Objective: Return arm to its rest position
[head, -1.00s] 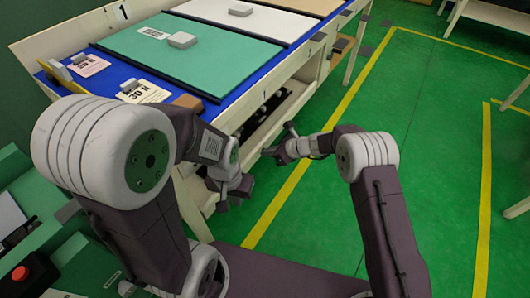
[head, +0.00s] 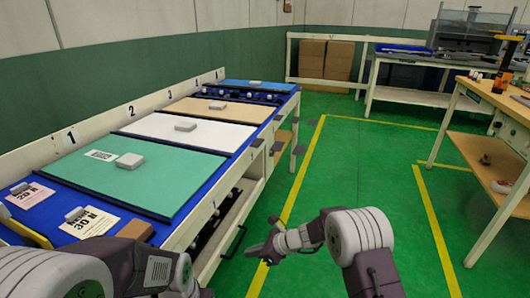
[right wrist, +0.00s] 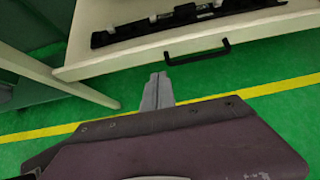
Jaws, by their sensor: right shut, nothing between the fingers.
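My right arm comes in from the lower right of the head view, and its gripper (head: 262,250) hangs over the green floor beside the long workbench. The right gripper is shut and empty; its closed fingers (right wrist: 157,92) also show in the right wrist view, below an open drawer with a black handle. My left arm shows at the lower left of the head view, in front of the bench. Its gripper lies outside the picture.
The workbench carries a green panel (head: 135,182), a white panel (head: 215,136) and a tan panel (head: 232,110), each with a small grey block. A drawer (right wrist: 180,48) sticks out under the bench. A second table (head: 490,110) stands at right. Green floor between is clear.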

